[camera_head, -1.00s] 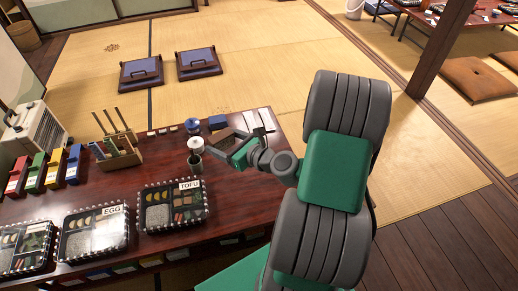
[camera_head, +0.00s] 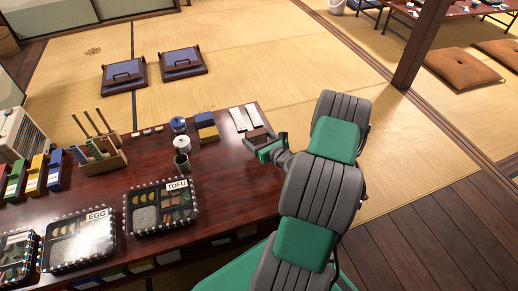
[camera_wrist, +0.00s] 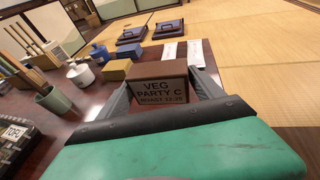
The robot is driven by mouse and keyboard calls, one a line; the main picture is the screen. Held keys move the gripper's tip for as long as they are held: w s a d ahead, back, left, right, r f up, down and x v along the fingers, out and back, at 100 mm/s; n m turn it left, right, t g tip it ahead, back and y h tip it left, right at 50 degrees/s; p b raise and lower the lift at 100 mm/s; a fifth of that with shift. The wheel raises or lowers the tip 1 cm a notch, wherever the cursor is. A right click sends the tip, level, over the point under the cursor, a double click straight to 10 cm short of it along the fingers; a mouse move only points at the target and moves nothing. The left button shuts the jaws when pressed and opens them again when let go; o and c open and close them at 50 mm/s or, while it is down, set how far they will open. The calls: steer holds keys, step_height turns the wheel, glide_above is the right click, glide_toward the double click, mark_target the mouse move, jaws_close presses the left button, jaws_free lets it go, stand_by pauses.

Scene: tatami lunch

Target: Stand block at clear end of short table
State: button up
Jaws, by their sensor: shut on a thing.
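The brown block (camera_wrist: 160,92) reads "VEG PARTY C" on the face turned to the wrist camera. My gripper (camera_head: 264,143) is shut on it, with one finger on each side of the block in the wrist view. The block also shows in the head view (camera_head: 256,133), partly hidden by the gripper. It is at the right end of the dark red table (camera_head: 232,180). I cannot tell whether its underside touches the tabletop.
White paper strips (camera_head: 241,119) lie just behind the block. A yellow block (camera_head: 208,134), a blue block (camera_head: 204,118), a white jar (camera_head: 178,124) and a grey-green cup (camera_head: 182,162) stand to the left. The tofu lunch box (camera_head: 160,208) is nearer. Tatami lies beyond the table.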

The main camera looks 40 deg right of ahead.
mark_target(259, 144)
steer(key=shift+w+d+f, duration=0.25)
steer(key=shift+d+f, duration=0.05)
steer(key=shift+f, duration=0.2)
steer(key=f+b, duration=0.3)
steer(key=f, duration=0.1)
steer(key=shift+w+d, duration=0.25)
steer(key=shift+d, duration=0.05)
steer(key=shift+r, duration=0.15)
steer(key=o, duration=1.4)
